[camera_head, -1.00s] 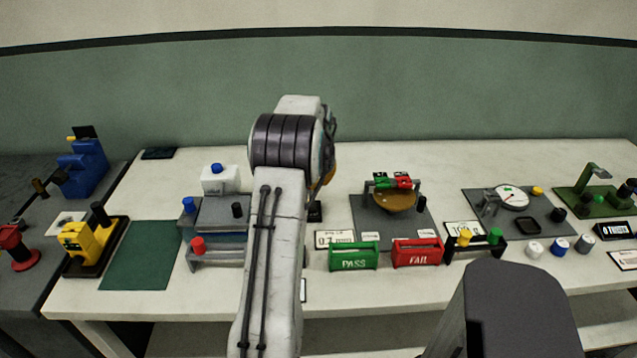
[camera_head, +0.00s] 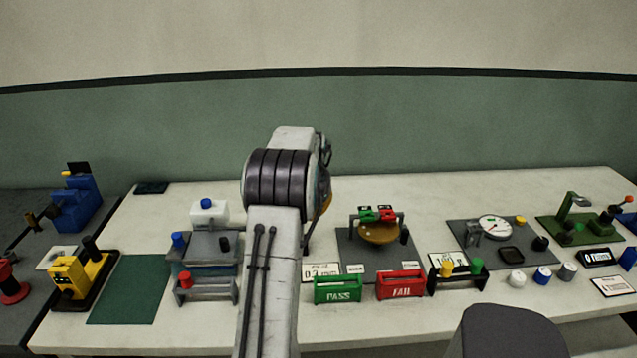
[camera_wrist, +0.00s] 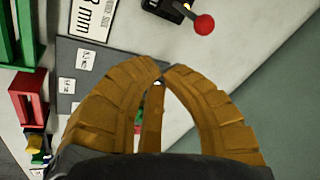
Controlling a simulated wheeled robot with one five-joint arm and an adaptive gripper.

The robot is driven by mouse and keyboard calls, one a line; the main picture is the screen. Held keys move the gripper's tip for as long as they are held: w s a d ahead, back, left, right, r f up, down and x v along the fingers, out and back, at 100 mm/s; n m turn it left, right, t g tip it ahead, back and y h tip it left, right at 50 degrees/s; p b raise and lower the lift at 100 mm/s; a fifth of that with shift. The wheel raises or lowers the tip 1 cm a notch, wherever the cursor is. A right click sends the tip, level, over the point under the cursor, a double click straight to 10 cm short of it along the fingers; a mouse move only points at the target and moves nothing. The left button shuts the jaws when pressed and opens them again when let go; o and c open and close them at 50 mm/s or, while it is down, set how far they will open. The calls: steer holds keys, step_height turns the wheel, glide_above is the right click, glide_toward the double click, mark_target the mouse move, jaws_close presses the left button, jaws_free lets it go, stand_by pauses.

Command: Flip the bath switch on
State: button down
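A small black switch box (camera_wrist: 168,8) with a lever ending in a red ball (camera_wrist: 204,25) lies at the top of the wrist view. It may be the bath switch, but I can read no name on it. In the head view my arm hides most of the gripper and the switch area. A grey tray-like bath (camera_head: 207,249) with bluish sides stands left of my arm.
Green PASS (camera_head: 338,290) and red FAIL (camera_head: 401,284) bins stand right of my arm, before a brown round dish (camera_head: 380,232) on a grey mat. A yellow device (camera_head: 80,275) and green mat (camera_head: 128,290) are at left. The bench's back strip is mostly clear.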

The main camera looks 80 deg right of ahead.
step_height(320, 180, up, 9)
steer(key=w+d, duration=0.1)
steer(key=shift+w+d+f, duration=0.15)
steer(key=shift+w+d, duration=0.05)
steer(key=shift+w, duration=0.15)
stand_by(0.9)
